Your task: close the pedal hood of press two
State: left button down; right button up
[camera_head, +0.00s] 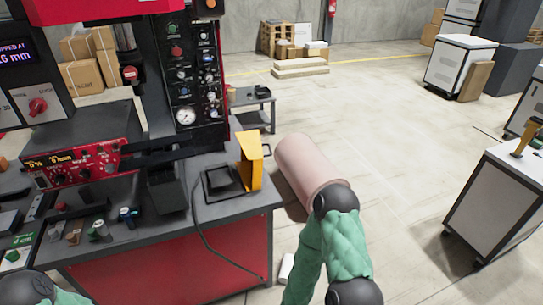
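A yellow-orange hood (250,160) stands upright at the right end of the grey bench top. A black pedal (222,180) lies beside it on the left, uncovered, with a dark cable trailing over the bench front. The hood appears raised; its hinge is too small to make out. Which press this pedal belongs to cannot be told. My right arm, in a green sleeve, bends at the lower middle, right of the bench. Part of my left arm shows at the bottom left corner. Neither gripper shows, so their fingers cannot be judged.
A red press with a control panel (200,75) stands behind the pedal. Knobs and small parts (100,230) lie on the bench's left. A pink cylinder (308,165) is right of the hood. A white cabinet (495,205) stands at right. Open floor lies between.

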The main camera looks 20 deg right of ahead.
aim_at(250, 168)
jog(key=l, duration=0.55)
jog(key=k+l, duration=0.15)
jog(key=l, duration=1)
jog(key=i+l+u, duration=0.3)
jog(key=l, duration=0.35)
jog(key=i+l+u, duration=0.15)
jog(key=l, duration=0.2)
